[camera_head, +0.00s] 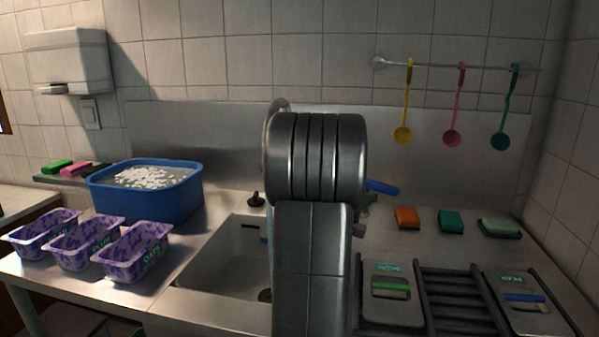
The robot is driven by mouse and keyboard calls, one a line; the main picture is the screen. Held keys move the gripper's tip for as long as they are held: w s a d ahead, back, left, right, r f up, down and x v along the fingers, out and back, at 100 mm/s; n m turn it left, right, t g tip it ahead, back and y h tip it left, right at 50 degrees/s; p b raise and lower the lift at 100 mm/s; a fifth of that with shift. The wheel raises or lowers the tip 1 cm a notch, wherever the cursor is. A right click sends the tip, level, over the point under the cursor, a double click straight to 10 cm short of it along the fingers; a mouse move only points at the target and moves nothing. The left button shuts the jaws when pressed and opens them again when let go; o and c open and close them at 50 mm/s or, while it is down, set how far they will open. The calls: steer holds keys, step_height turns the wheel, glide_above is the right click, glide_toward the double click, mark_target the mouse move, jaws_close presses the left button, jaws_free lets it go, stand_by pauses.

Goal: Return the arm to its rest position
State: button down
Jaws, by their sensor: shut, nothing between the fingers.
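My grey arm (312,235) stands upright in the middle of the head view, with its thick ribbed joint (315,158) at the top. It is in front of the sink and covers part of it. My gripper cannot be made out; the arm's own links seem to hide it. I see nothing held.
A blue tub (150,205) with white bits stands left of the sink (228,262). Purple-patterned containers (130,262) stand before it. At right are a dark rack (455,300), two labelled trays (392,318) and sponges (451,221). Ladles (453,138) hang above.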

steer(key=a+p, duration=0.2)
steer(key=p, duration=0.2)
steer(key=w+a+p, duration=0.1)
steer(key=p, duration=0.3)
steer(key=w+a+p, duration=0.1)
steer(key=a+p, duration=0.1)
steer(key=p, duration=0.2)
steer(key=shift+a, duration=0.3)
stand_by(0.4)
